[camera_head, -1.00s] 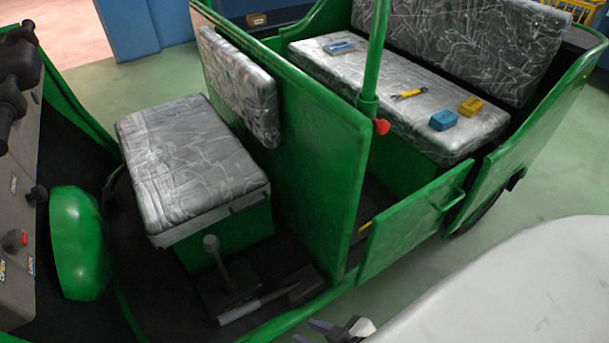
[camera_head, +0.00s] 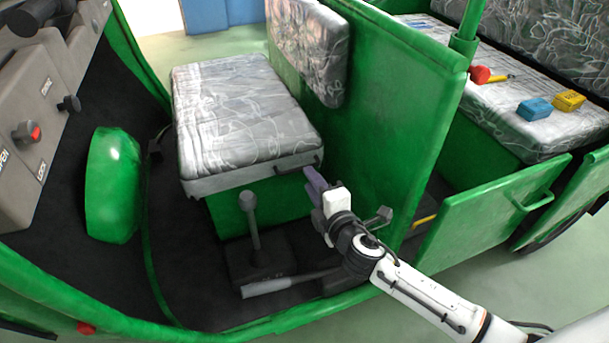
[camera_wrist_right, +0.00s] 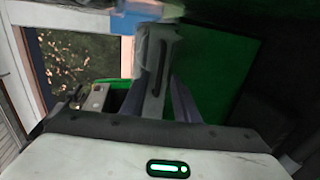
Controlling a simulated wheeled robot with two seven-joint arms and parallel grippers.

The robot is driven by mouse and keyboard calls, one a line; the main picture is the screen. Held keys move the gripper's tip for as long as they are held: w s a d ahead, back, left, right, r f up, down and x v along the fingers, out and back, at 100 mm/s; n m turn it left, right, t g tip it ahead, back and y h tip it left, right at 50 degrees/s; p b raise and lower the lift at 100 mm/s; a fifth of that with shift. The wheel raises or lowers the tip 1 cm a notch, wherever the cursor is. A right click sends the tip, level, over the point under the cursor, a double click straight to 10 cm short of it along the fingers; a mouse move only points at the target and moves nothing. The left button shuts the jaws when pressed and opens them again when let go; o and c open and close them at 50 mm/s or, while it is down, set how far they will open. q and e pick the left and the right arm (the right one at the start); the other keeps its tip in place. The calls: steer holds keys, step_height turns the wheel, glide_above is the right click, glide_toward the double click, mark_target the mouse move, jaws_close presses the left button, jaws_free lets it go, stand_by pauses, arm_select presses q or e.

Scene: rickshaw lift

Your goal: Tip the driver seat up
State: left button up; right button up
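The driver seat (camera_head: 240,120) has a grey, creased cushion and lies flat on its green box (camera_head: 270,197), left of the green partition. A dark handle (camera_head: 296,164) is on the seat's front edge. My right gripper (camera_head: 312,180) is at the right end of that edge, close to the handle. In the right wrist view, its two purplish fingers (camera_wrist_right: 160,103) are spread, with the grey seat edge (camera_wrist_right: 155,70) and its dark slot-like handle in front of and between them. I cannot tell whether they touch it. My left gripper is not in view.
A grey lever (camera_head: 251,222) and a lying handbrake-like bar (camera_head: 285,283) stand below the seat. The green partition (camera_head: 395,100) with a backrest pad (camera_head: 307,50) rises behind it. Blue (camera_head: 534,109) and yellow (camera_head: 569,100) blocks lie on the rear bench. The steering column side is at left.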

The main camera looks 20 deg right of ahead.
steer(key=b+x, duration=0.1)
steer(key=x, duration=0.4)
steer(key=shift+w+f, duration=0.1)
steer(key=shift+w, duration=0.1)
jaws_close()
